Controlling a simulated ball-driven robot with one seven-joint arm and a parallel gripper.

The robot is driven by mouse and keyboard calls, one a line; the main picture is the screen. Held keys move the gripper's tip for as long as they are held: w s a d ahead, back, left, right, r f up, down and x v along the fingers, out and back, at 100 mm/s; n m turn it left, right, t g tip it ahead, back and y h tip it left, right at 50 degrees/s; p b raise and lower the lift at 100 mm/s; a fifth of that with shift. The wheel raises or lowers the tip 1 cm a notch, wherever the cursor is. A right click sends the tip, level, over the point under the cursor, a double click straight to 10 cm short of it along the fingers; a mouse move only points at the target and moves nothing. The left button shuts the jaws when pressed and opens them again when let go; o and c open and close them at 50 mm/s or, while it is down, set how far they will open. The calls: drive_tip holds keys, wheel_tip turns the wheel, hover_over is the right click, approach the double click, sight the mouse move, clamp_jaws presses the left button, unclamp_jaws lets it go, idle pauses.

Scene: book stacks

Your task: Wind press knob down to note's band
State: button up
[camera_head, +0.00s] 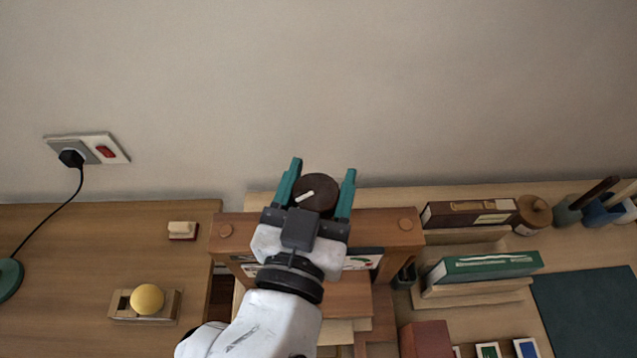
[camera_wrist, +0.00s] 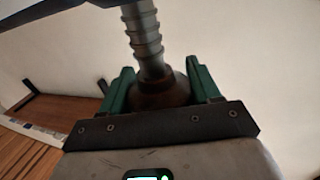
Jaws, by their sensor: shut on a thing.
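The press knob (camera_head: 318,187) is a dark brown round knob with a white mark on its top, above the wooden press frame (camera_head: 399,236). My gripper (camera_head: 322,178) is shut on it, one teal finger on each side. In the wrist view the knob (camera_wrist: 160,92) sits between the teal fingers, with the ribbed screw (camera_wrist: 144,32) running up from it in the picture. A white card with coloured marks (camera_head: 363,261) shows partly on the press front; my arm hides its middle. I cannot tell whether it is the note, and no band reads clearly.
The wall rises behind the press.

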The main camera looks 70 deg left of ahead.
drive_tip(key=shift+r+t, duration=0.3)
drive_tip(key=o, duration=1)
drive_tip(key=shift+f, duration=0.15)
drive_tip(key=b+v, duration=0.2)
drive_tip(key=v, duration=0.8)
drive_tip(key=shift+s+d, duration=0.2)
drive_tip(key=shift+d, duration=0.15)
